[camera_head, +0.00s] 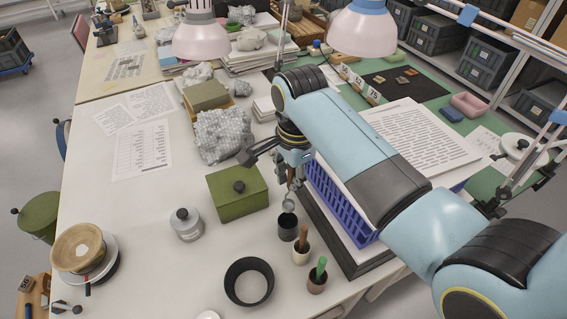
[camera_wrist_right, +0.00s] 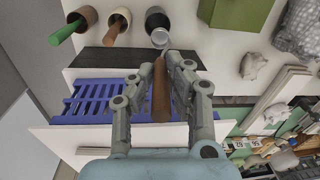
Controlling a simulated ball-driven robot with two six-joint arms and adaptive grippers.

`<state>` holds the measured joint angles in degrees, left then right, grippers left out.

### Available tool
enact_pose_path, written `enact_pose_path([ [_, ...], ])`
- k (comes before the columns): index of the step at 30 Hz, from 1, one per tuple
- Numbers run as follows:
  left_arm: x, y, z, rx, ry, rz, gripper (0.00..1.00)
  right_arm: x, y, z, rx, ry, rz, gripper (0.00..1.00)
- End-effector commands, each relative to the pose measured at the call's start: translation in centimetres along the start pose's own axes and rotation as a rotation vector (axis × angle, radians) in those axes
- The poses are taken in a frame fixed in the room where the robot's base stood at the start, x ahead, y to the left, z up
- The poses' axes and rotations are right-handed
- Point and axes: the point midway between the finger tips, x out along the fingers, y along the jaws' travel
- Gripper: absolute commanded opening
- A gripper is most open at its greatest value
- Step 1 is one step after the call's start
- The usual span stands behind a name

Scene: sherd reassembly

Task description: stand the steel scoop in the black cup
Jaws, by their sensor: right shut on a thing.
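The steel scoop has a round metal bowl (camera_head: 289,203) and a brown handle (camera_wrist_right: 160,92). My right gripper (camera_head: 292,180) is shut on the handle, with the bowl hanging down. The black cup (camera_head: 287,230) stands upright on the white table just below the bowl. In the right wrist view the bowl (camera_wrist_right: 160,37) overlaps the edge of the black cup (camera_wrist_right: 156,20). The bowl looks above the rim; I cannot tell whether it touches. My left gripper is not in view.
A beige cup (camera_head: 301,255) with a wooden handle and a brown cup (camera_head: 317,284) with a green handle stand close to the black cup. A green box (camera_head: 238,194), a black ring-like bowl (camera_head: 249,303) and a blue crate (camera_head: 335,202) are near.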

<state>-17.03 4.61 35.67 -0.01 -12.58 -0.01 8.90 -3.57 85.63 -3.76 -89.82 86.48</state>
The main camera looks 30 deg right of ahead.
Motion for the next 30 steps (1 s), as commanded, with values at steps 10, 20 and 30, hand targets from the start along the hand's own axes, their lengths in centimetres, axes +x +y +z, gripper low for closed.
enact_pose_path([
  [10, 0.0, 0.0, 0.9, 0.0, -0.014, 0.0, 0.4, 2.4, 0.2, 0.0, 0.0, 0.0, 0.0, 0.0],
  [20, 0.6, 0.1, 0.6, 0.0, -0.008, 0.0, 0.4, 5.5, 0.5, 0.1, 0.0, -0.001, 0.0, 0.0],
  [30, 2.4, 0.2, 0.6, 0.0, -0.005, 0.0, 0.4, 8.5, 0.7, 0.1, 0.0, -0.001, -0.001, 0.0],
])
